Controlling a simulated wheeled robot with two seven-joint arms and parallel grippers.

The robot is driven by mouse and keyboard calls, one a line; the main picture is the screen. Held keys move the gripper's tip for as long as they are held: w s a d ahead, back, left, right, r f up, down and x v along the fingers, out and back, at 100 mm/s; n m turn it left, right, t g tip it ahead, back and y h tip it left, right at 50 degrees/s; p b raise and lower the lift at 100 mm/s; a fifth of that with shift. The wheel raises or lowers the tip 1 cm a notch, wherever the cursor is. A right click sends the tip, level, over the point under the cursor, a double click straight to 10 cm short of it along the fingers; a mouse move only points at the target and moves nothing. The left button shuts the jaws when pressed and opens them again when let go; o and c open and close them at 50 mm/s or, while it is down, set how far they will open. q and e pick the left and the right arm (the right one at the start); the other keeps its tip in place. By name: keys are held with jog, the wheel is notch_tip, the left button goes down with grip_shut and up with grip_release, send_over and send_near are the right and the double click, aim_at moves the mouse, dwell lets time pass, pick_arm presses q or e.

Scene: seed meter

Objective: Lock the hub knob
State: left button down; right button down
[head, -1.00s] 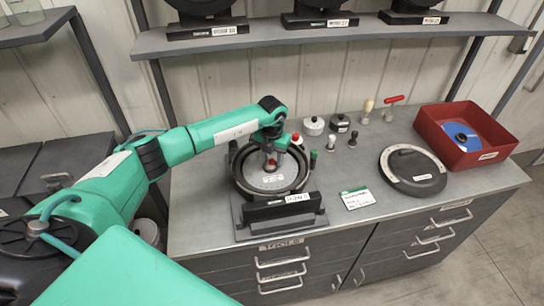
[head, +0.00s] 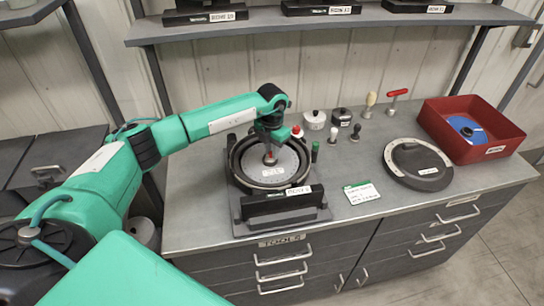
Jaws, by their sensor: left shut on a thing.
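The seed meter (head: 243,184) sits on the bench with its round housing open at the top. A light grey disc (head: 287,168) lies inside the housing. The hub knob (head: 269,158), with a red part showing, is at the disc's middle. My left gripper (head: 269,153) points down over the hub and is shut on the knob; its fingers hide most of it. The knob's exact angle cannot be told. My right gripper is not in view.
A dark round cover (head: 418,165), a label card (head: 361,193) and a red bin (head: 480,112) with a blue disc lie further right. A shelf (head: 330,27) runs behind.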

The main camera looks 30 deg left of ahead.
pick_arm(q)
jog(key=m+b, duration=0.4)
jog(key=shift+f+b, duration=0.2)
jog(key=shift+b, duration=0.15)
jog(key=shift+r+m+b, duration=0.2)
jog(key=shift+m+b, duration=1)
jog(key=shift+m, duration=0.4)
jog(key=c, duration=1.3)
grip_release()
notch_tip(320, 180, up, 14)
jog(key=b, duration=0.3)
